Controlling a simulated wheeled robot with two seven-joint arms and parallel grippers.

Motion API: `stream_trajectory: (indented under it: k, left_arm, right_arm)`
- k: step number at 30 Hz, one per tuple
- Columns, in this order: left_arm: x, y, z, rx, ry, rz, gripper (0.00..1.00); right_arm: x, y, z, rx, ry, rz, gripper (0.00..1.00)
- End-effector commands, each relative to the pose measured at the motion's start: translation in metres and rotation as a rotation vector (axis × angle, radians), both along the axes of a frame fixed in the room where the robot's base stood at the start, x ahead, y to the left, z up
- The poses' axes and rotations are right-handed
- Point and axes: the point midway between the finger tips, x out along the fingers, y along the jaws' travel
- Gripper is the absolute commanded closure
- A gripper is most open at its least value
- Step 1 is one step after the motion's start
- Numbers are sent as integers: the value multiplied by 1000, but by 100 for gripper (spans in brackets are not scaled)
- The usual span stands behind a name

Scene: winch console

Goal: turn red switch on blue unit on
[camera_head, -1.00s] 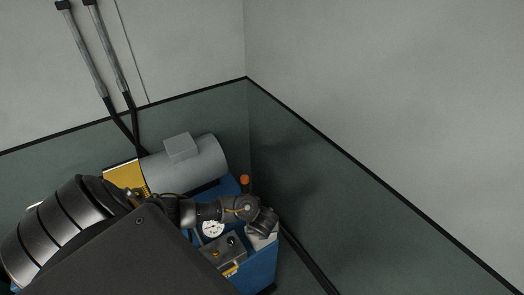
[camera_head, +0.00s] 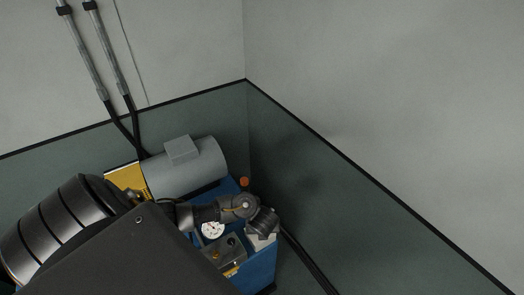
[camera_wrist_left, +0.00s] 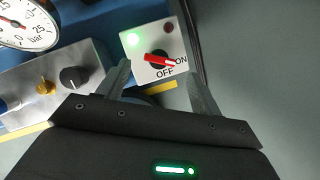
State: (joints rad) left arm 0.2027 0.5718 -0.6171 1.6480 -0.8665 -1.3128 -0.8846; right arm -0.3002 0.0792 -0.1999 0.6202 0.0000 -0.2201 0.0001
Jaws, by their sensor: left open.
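The red switch (camera_wrist_left: 160,61) is a rotary handle on a pale plate (camera_wrist_left: 181,46) in the left wrist view. Its red bar points right, at the ON label, with OFF below it. A green lamp (camera_wrist_left: 132,40) on the plate is lit; a red lamp (camera_wrist_left: 168,27) looks dark. My left gripper (camera_wrist_left: 160,72) is open, its fingers on either side of the handle and apart from it. In the head view, the left wrist hangs over the pale switch box (camera_head: 262,243) on the blue unit (camera_head: 262,268); the fingers are hidden there. My right gripper is not in view.
A grey panel (camera_wrist_left: 55,83) with black and yellow knobs and a pressure gauge (camera_wrist_left: 27,20) lie left of the switch. Walls close in behind and to the right.

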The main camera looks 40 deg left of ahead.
Motion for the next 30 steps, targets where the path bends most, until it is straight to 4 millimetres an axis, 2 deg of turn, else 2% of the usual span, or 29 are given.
stream_trajectory:
  k: [1,3,9,14,30]
  left_arm:
    - [-3,-3,17,-2,-3,2,35]
    - [-7,-8,30,-3,-1,1,35]
    - [-15,-14,54,-1,-1,2,35]
    - [-17,-15,59,1,-1,2,35]
    - [-17,-16,58,0,-2,3,35]
  right_arm:
    - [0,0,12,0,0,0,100]
    - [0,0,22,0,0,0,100]
    - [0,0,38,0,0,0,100]
    - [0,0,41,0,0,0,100]
    - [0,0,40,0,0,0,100]
